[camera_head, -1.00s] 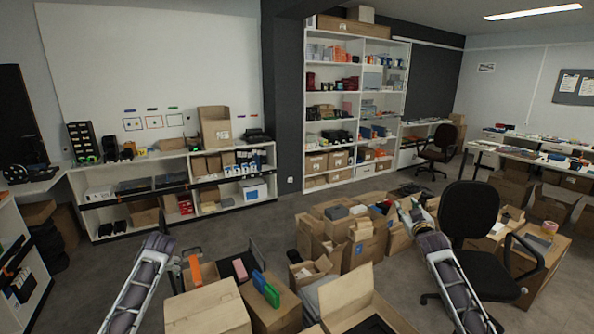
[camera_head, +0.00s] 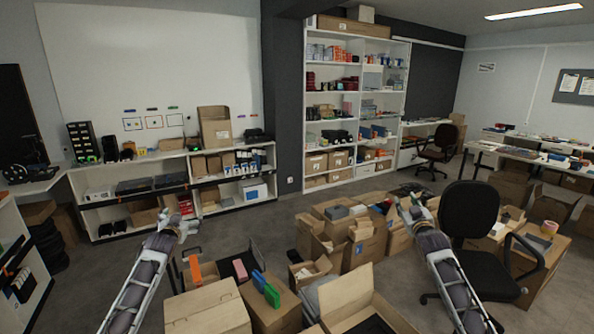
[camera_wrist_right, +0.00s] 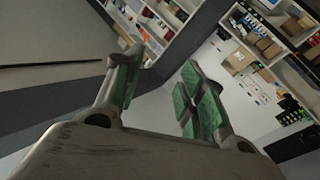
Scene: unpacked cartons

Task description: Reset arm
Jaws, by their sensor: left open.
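My left gripper (camera_head: 184,222) is at the end of the arm coming in from the lower left. It is open and empty, raised in front of the low white shelf unit. My right gripper (camera_head: 409,204) is at the end of the arm on the right, in front of the packed cartons and left of the black chair. In the right wrist view my right gripper (camera_wrist_right: 162,88) is open, its two green-padded fingers apart with nothing between them.
Closed carton (camera_head: 207,309) and a carton with green and blue items (camera_head: 272,300) stand low in front. An open carton (camera_head: 352,295) lies right of them. A black office chair (camera_head: 470,215) stands beside my right arm. Grey floor (camera_head: 110,270) is clear at left.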

